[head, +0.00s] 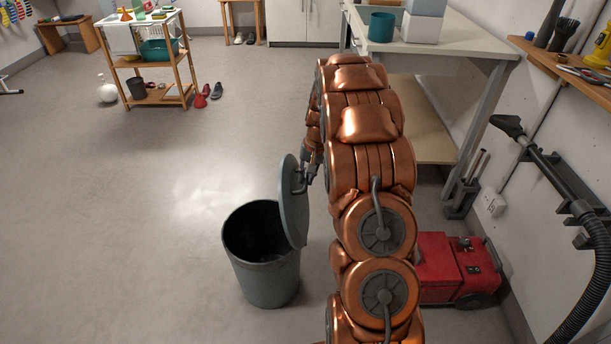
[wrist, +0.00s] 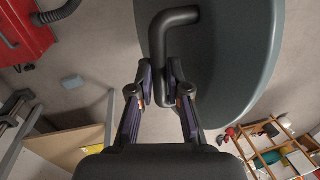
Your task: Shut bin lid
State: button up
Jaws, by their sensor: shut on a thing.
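The grey bin (head: 264,262) stands on the floor in the head view, its dark inside showing. Its round grey lid (head: 291,200) stands steeply tilted at the right side of the opening, so the bin is open. My gripper (head: 309,172) is at the outer face of the lid, partly hidden by my copper arm. In the wrist view my gripper (wrist: 160,98) is shut on the dark bent lid handle (wrist: 157,60), with a finger on each side of it. The lid (wrist: 225,60) fills the upper right of that view.
A red machine (head: 457,268) stands on the floor right of my arm, near the wall. A workbench (head: 455,45) stands behind it. A wooden shelf (head: 160,97) with several items stands at the back left. The floor left of the bin is clear.

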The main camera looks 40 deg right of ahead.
aim_at(292, 175)
jog(key=shift+w+a+f+p, duration=0.1)
jog(key=shift+w+a+p, duration=0.1)
jog(key=shift+w+a, duration=0.55)
jog(key=shift+w+a+f+p, duration=0.1)
jog(key=shift+w+a+p, duration=0.1)
jog(key=shift+w+a, duration=0.5)
jog(key=shift+s+a, duration=0.1)
jog(key=shift+a, duration=0.1)
jog(key=shift+a, duration=0.15)
jog(key=w+a, duration=0.1)
jog(key=w+a+f, duration=0.1)
jog(key=shift+w+a+p, duration=0.25)
jog(key=shift+a+p, duration=0.05)
jog(key=shift+p, duration=0.05)
jog(key=shift+a, duration=0.1)
jog(key=shift+w+a+f, duration=0.45)
jog(key=shift+w+a, duration=0.15)
jog(key=shift+a, duration=0.1)
jog(key=shift+w+a+f, duration=0.4)
jog(key=shift+w+a, duration=0.2)
jog(key=shift+a, duration=0.05)
jog(key=shift+w+a, duration=0.1)
